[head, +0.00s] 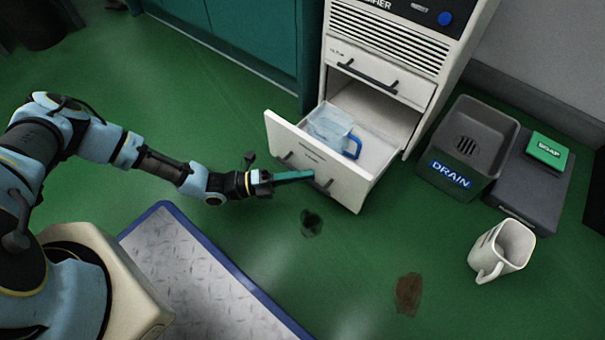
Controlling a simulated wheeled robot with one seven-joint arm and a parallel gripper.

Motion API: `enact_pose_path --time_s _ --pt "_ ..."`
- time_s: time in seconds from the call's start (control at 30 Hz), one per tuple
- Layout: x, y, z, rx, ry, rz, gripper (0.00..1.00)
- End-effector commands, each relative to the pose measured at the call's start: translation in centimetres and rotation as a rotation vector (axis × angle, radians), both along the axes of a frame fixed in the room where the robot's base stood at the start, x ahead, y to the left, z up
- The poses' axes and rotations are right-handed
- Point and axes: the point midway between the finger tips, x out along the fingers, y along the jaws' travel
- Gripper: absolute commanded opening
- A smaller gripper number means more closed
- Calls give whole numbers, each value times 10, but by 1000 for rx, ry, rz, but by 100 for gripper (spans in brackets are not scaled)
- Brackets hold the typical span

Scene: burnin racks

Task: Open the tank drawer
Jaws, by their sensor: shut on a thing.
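The tank drawer (348,192) is the lower drawer of the white dehumidifier cabinet (388,45), and it stands well out from the body. A clear tank (328,125) with a blue handle sits inside it. A dark bar handle (322,183) runs across the drawer's front. My gripper (300,176) reaches in from the left, with its teal fingers at the bar handle. It is shut on the handle, though the exact contact is small in the picture.
The upper drawer (362,72) is shut. Dark stains mark the green floor. A blue-edged metal plate (205,275) lies in front. Floor before the drawer is mostly clear.

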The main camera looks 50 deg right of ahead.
Motion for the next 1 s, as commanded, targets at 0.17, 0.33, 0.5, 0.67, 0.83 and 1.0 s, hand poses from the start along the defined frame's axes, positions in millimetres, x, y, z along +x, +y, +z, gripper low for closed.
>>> enact_pose_path --time_s 0.17,0.33,0.5,0.67,0.83,1.0 --pt "1 0 -1 2 -2 1 0" --pt "1 0 -1 2 -2 1 17" --pt "1 0 -1 1 -1 1 36" --pt "0 0 0 1 0 1 45" --pt "1 0 0 1 0 1 45" --pt "12 10 -1 1 -3 3 45"
